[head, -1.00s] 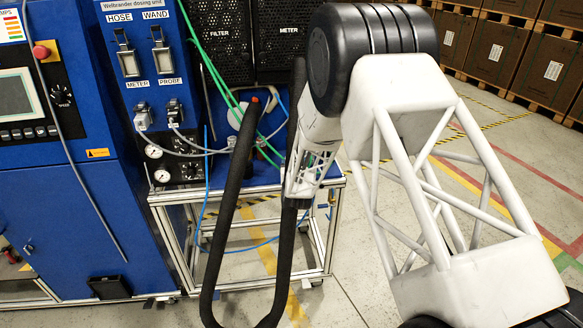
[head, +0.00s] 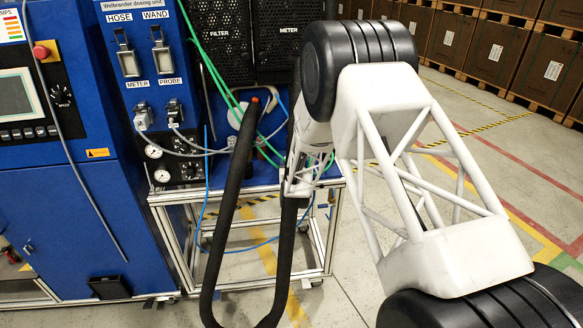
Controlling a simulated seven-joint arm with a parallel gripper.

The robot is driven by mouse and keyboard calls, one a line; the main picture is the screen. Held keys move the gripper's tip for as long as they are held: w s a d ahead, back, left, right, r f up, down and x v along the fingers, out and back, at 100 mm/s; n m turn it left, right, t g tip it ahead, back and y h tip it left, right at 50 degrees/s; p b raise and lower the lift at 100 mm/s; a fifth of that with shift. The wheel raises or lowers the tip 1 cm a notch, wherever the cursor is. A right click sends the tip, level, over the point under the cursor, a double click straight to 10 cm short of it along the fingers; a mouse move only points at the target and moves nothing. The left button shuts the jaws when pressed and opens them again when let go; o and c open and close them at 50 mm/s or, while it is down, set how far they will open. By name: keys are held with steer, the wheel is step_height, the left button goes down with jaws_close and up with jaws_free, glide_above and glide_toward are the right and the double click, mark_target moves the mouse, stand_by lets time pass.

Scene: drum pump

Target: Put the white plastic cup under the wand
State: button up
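I see no white plastic cup in the head view. The label WAND (head: 155,14) is on the blue panel above a grey socket. My arm comes in from the lower right, bends at a black joint and runs down to a narrow white end section in front of the cart. The arm's far end overlaps the thick black hose in the picture. My gripper's fingers cannot be made out there, nor whether they hold anything.
The thick black hose (head: 230,190) hangs in a loop before the metal-framed cart (head: 240,290). The blue machine (head: 70,215) fills the left. Green and blue thin lines cross the cart top. Stacked brown boxes (head: 490,45) stand at the back right; floor before them is clear.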

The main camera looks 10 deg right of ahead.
steer(key=shift+f, duration=0.6)
steer(key=shift+f, duration=0.15)
steer(key=o, duration=0.7)
steer(key=shift+r, duration=0.2)
steer(key=s+a, duration=0.1)
steer(key=s, duration=1.1)
steer(key=shift+a, duration=0.1)
